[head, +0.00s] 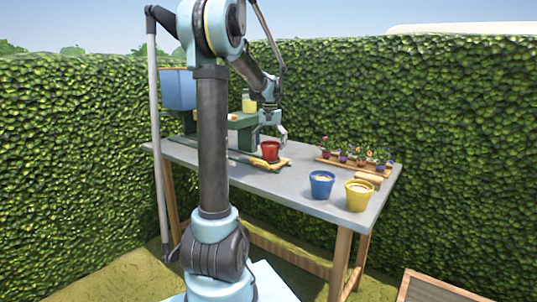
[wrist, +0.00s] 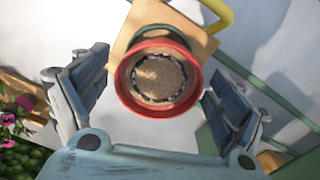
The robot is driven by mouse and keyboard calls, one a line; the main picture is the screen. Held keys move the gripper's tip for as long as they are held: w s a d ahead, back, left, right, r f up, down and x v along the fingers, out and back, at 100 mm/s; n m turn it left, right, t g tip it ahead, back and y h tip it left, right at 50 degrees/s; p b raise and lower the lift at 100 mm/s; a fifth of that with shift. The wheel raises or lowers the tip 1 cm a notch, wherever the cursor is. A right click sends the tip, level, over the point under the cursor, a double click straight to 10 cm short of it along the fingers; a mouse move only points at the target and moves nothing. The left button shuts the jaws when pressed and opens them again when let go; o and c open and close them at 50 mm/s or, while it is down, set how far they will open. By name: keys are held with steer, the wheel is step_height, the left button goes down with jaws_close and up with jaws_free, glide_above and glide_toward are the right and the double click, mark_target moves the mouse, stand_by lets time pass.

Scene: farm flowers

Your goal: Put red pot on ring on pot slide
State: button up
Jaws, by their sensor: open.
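The red pot (head: 270,150) stands upright on the table, by a small wooden board (head: 281,163). From above in the wrist view, the red pot (wrist: 181,60) shows its round rim and brown soil inside. The wooden board (wrist: 200,40) lies under its far side, and a curved yellow bar (wrist: 222,14), perhaps the ring, is beyond it. My gripper (head: 272,133) is just above the pot. In the wrist view my gripper (wrist: 158,92) is open, with one finger on each side of the pot, not visibly touching it. The pot's lower part is hidden there.
A blue pot (head: 321,187) and a yellow pot (head: 358,197) stand at the table's (head: 290,188) front right. A flower tray (head: 352,165) is behind them. A green stand (head: 240,126) is at the back left. The table's front middle is clear.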

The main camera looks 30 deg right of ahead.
step_height(320, 180, up, 8)
steer(key=shift+f, duration=0.25)
steer(key=s+a+f+n, duration=0.2)
steer(key=a, duration=0.7)
steer(key=s+a+f+n+t, duration=0.1)
steer(key=s+a, duration=0.2)
steer(key=a, duration=0.5)
steer(key=s+a+f+n, duration=0.2)
steer(key=a, duration=0.7)
steer(key=s+a+f+n+t, duration=0.1)
steer(key=s+a+f+n, duration=0.4)
steer(key=s+a+f, duration=0.9)
step_height(320, 180, down, 3)
steer(key=shift+s+a+f, duration=0.1)
steer(key=shift+s+a, duration=0.1)
steer(key=shift+s, duration=0.8)
steer(key=shift+w+f, duration=0.15)
steer(key=shift+w, duration=0.3)
